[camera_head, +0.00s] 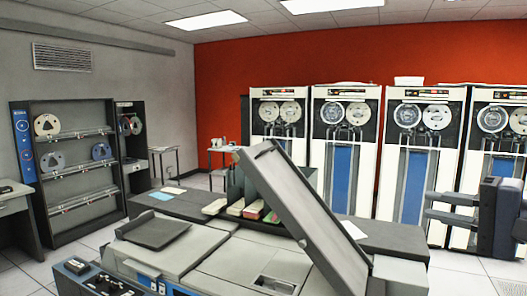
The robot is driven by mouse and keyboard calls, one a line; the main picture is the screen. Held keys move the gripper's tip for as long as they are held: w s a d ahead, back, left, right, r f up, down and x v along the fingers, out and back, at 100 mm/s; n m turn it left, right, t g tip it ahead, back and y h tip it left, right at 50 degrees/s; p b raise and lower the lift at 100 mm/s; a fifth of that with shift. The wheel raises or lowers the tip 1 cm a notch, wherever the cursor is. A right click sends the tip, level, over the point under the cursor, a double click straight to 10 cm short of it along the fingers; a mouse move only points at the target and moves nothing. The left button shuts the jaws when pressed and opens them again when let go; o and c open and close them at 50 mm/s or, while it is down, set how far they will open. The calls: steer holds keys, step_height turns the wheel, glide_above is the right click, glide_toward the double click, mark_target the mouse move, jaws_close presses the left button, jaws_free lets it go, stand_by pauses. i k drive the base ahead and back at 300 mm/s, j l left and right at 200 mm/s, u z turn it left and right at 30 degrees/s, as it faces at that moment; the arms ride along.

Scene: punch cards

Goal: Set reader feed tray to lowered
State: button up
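A long grey panel (303,203), which looks like the reader feed tray, stands tilted up over the card reader (245,262). Its upper end leans to the left and its lower end meets the machine at the right. My gripper (430,206) is at the right, with its two fingers pointing left and a gap between them. It is open and empty, and appears in the picture to the right of the panel, not touching it.
Stacked cards (245,209) sit behind the panel on a dark counter (180,203). A control box with knobs (100,280) is at the lower left. Tape cabinets (345,160) line the red wall, and a reel shelf (65,165) stands at the left.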

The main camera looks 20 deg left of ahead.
mark_target(316, 229)
steer(key=j+z, duration=0.35)
steer(key=j, duration=1.75)
steer(key=i+j+z, duration=0.15)
steer(key=i+j, duration=0.25)
steer(key=i+j+z, duration=0.1)
steer(key=i+j, duration=0.25)
steer(key=j, duration=0.3)
